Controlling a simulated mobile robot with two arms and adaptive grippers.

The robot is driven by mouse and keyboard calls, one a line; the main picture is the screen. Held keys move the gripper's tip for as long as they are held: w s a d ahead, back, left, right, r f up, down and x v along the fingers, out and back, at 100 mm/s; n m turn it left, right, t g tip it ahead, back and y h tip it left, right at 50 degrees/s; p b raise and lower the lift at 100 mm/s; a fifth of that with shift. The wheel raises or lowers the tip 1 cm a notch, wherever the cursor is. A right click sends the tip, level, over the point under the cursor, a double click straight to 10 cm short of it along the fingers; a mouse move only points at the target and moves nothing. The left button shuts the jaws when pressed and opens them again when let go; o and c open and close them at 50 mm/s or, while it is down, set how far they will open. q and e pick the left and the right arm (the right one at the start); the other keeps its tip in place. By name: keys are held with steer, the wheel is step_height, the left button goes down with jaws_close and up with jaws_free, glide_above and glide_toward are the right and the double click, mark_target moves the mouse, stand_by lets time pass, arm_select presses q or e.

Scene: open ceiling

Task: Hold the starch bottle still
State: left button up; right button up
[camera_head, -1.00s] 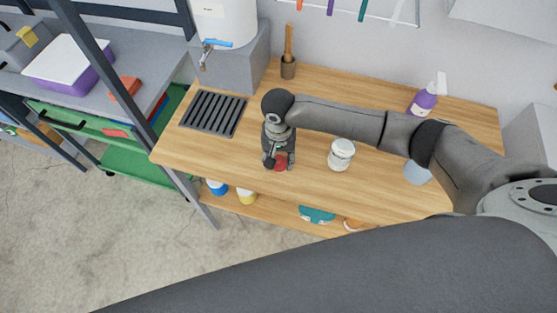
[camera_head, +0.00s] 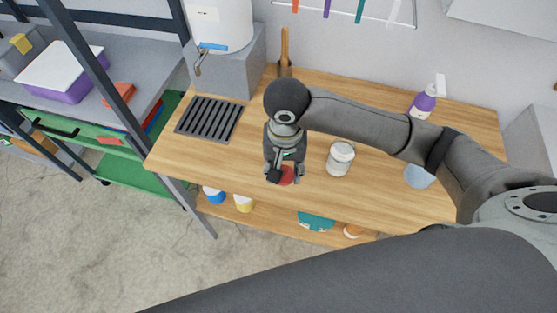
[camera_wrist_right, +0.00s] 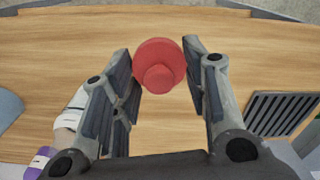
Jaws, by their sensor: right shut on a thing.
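The starch bottle shows as a red, round, stepped top (camera_wrist_right: 158,66) between the fingers of my right gripper (camera_wrist_right: 160,75) in the right wrist view. Its lower part is hidden beneath that top. In the head view my right gripper (camera_head: 285,178) points down over the wooden table (camera_head: 225,160), and a bit of the red top (camera_head: 287,176) shows at its fingertips. The gripper is shut on it. Whether the bottle touches the table cannot be told. My left gripper is in neither view.
A white jar (camera_head: 340,158) stands right of the gripper. A purple spray bottle (camera_head: 423,104) and a light blue item (camera_head: 419,176) are farther right. A dark grille (camera_head: 209,119) lies to the left. The table's front edge is close.

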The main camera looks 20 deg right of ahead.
steer(key=s+r, duration=0.3)
steer(key=s, duration=0.3)
steer(key=shift+s+a, duration=0.25)
steer(key=shift+s, duration=0.05)
